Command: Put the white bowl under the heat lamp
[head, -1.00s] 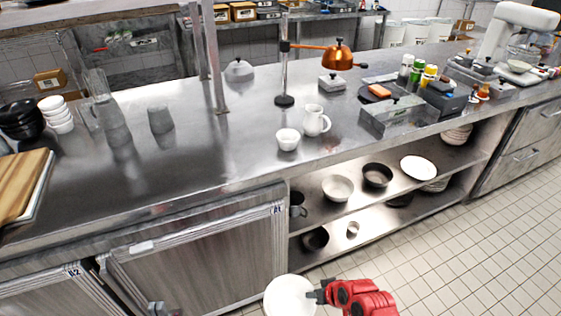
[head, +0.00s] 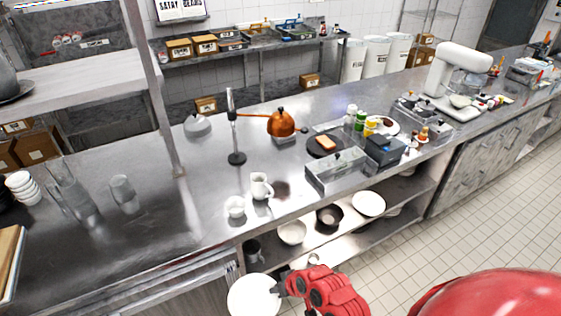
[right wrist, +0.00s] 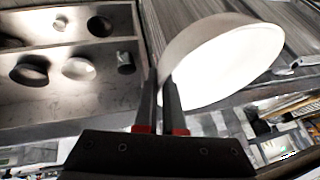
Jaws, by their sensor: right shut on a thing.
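The white bowl (head: 252,298) is held at its rim by my right gripper (head: 279,287), low in front of the counter in the head view. In the right wrist view the bowl (right wrist: 225,62) is tilted, with its rim between the fingers of the gripper (right wrist: 168,88). The heat lamp has a copper shade (head: 281,124) on an arm from a dark stand (head: 235,130), standing on the steel counter (head: 200,215). The bowl is well apart from the lamp. My left gripper is not in view.
A white pitcher (head: 261,187) and a small white cup (head: 235,207) stand in front of the lamp. A steel container (head: 335,170) is to its right. A steel post (head: 160,100) rises at left. Bowls and a plate (head: 368,204) sit on the shelf below.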

